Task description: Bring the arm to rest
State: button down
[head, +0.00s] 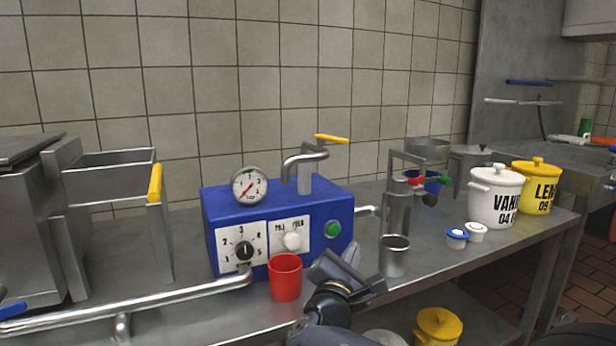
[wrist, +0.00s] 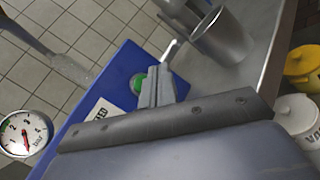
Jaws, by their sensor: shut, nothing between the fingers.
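My gripper (head: 350,256) is at the front of the metal counter, just right of the red cup, in front of the blue machine (head: 280,213). In the wrist view its fingers (wrist: 155,88) are together with nothing between them. They point toward the blue machine (wrist: 120,75) and its green button (wrist: 138,84). I cannot tell from the pictures how far the fingertips are from the machine. My arm (head: 325,318) comes up from the bottom edge of the head view.
A red cup (head: 285,277) stands left of my gripper and a metal cup (head: 395,256) right of it. A metal rail (head: 120,304) runs along the front left. White (head: 495,197) and yellow (head: 537,186) pots stand at the right.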

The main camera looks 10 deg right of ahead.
jog(key=shift+w+a+r+p, duration=0.1)
jog(key=shift+w+a+p, duration=0.1)
jog(key=shift+w, duration=0.25)
jog(key=shift+w+a+p, duration=0.1)
jog(key=shift+w+p, duration=0.1)
jog(key=shift+w, duration=0.25)
jog(key=shift+w+r+p, duration=0.2)
jog(key=shift+p, duration=0.9)
jog(key=shift+s+f, duration=0.1)
jog(key=shift+f, duration=0.1)
jog(key=shift+s+d+f+b, duration=0.1)
jog(key=shift+s+d+b, duration=0.15)
jog(key=shift+s, duration=0.7)
jog(key=shift+s+d+r+b, duration=0.15)
jog(key=shift+s+d, duration=0.15)
jog(key=shift+s, duration=0.6)
jog(key=shift+s+d+f+b, duration=0.2)
jog(key=shift+s+d, duration=0.1)
jog(key=shift+s, duration=0.65)
jog(key=shift+w, duration=0.1)
